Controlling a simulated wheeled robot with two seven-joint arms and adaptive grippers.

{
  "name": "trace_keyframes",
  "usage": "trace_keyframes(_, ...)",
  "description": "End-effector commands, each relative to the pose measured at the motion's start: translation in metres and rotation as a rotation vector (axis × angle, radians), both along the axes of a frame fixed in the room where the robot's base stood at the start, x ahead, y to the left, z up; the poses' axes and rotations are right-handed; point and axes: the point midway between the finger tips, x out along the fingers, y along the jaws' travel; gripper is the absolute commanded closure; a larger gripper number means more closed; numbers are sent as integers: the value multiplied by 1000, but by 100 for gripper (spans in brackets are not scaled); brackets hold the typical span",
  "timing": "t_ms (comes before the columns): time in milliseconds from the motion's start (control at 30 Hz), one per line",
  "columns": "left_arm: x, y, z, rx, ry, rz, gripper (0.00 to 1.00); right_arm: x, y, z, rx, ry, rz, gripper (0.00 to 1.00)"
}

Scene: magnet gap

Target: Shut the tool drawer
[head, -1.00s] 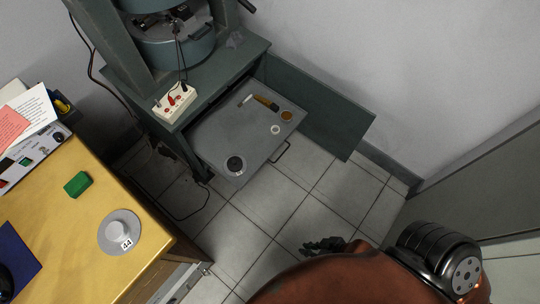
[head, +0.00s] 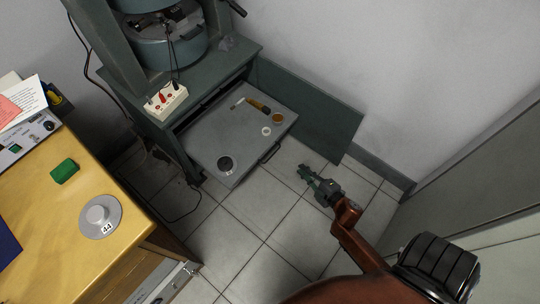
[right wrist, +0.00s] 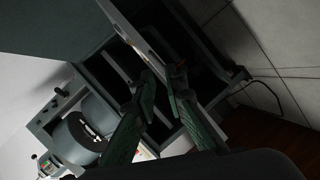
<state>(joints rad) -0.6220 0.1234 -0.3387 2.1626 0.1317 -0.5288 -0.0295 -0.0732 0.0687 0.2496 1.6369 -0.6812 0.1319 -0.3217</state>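The tool drawer (head: 225,137) is a flat grey tray pulled well out of the green machine stand (head: 235,62). A dark bar handle (head: 270,154) is on its front edge. On it are a dark round piece, a brown-handled tool, a small white ring and an amber disc. My right gripper (head: 302,172) is over the floor, right of the drawer front and apart from the handle. The right wrist view shows its two green fingers (right wrist: 162,88) with a gap between the tips and nothing held. My left gripper is out of view.
A green side panel (head: 305,108) stands along the drawer's far side. A yellow-topped bench (head: 130,200) with a green block and a grey disc is at the left. A white socket box (head: 167,101) sits on the stand. The floor (head: 245,215) in front of the drawer is clear.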

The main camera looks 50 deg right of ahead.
Motion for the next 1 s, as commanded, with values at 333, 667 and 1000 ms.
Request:
trace_keyframes(333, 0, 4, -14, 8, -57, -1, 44, 82, 13, -16, -386, -75, 336, 89)
trace_keyframes(667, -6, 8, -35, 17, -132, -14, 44, 116, 19, -29, -401, -74, 361, 89)
trace_keyframes(1000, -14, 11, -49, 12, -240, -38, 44, 155, 22, -35, -399, -75, 359, 89)
